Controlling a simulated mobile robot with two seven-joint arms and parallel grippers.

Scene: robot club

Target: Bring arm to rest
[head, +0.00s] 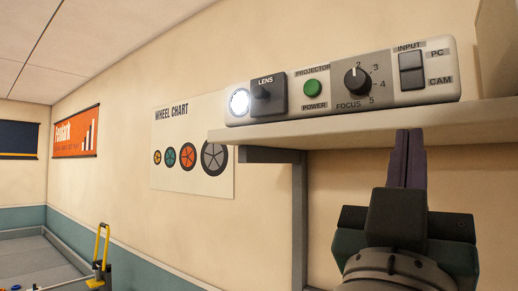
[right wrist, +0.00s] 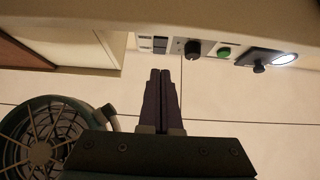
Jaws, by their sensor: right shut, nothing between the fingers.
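My right gripper (head: 410,158) is raised in front of the shelf in the head view, with its dark purple fingers pressed together and empty. Its fingertips overlap the front edge of the shelf (head: 350,137) in the picture, below the projector panel (head: 408,98); whether they touch the shelf I cannot tell. In the right wrist view the closed fingers (right wrist: 163,75) point toward the panel's controls. My left gripper is in neither view.
The panel carries a lit lens (head: 239,102), a lens lever (head: 263,92), a green power button (head: 313,88), a focus knob (head: 357,82) and input switches (head: 411,71). A wheel chart (head: 190,185) hangs on the wall. A yellow-handled thing (head: 102,245) stands lower left.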

